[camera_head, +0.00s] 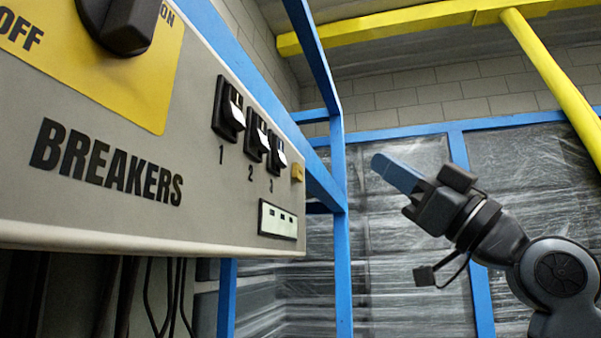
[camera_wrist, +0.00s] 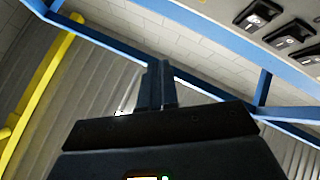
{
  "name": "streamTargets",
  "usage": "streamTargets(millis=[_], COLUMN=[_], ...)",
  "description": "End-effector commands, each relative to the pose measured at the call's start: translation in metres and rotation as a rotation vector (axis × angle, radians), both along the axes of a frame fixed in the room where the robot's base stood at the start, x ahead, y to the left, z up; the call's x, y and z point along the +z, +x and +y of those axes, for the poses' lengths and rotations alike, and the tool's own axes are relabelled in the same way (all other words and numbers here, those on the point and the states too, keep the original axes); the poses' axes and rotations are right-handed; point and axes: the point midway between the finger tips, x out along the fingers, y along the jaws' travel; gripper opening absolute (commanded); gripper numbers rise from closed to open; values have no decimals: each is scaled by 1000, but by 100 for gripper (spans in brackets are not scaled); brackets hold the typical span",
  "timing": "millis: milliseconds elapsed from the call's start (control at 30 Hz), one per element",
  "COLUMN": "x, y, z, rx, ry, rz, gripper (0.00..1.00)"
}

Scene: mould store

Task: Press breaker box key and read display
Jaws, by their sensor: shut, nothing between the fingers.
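The grey breaker box (camera_head: 95,224) fills the left of the head view. It has a yellow panel with a dark rotary knob (camera_head: 126,22) and three black switches (camera_head: 256,133) numbered 1 to 3. A small yellow key (camera_head: 298,173) sits right of switch 3. Below it is a pale display (camera_head: 278,220) with small dark marks too small to read. My gripper (camera_head: 396,172) is shut and empty, in the air to the right of the box and apart from it. In the wrist view, the gripper fingers (camera_wrist: 157,86) are together and switches (camera_wrist: 290,35) show at upper right.
A blue frame (camera_head: 335,165) stands behind the box's right end. A yellow rail (camera_head: 400,22) crosses above, and another yellow bar (camera_head: 555,80) slopes down at right. Plastic-wrapped panels (camera_head: 400,270) line the back. Dark cables (camera_head: 170,295) hang below the box.

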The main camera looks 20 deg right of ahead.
Motion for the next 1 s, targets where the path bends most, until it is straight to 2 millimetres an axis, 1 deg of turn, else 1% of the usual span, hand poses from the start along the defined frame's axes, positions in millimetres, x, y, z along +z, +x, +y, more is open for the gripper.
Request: streamTargets(millis=[167, 467, 600, 800, 1000], x=[1, 2, -1, 0, 0], y=[7, 30, 40, 49, 51], z=[10, 42, 55, 67, 71], rx=[2, 3, 1, 0, 1], ry=[1, 3, 1, 0, 1], rz=[2, 3, 1, 0, 0], gripper=[0, 0, 0, 0, 0])
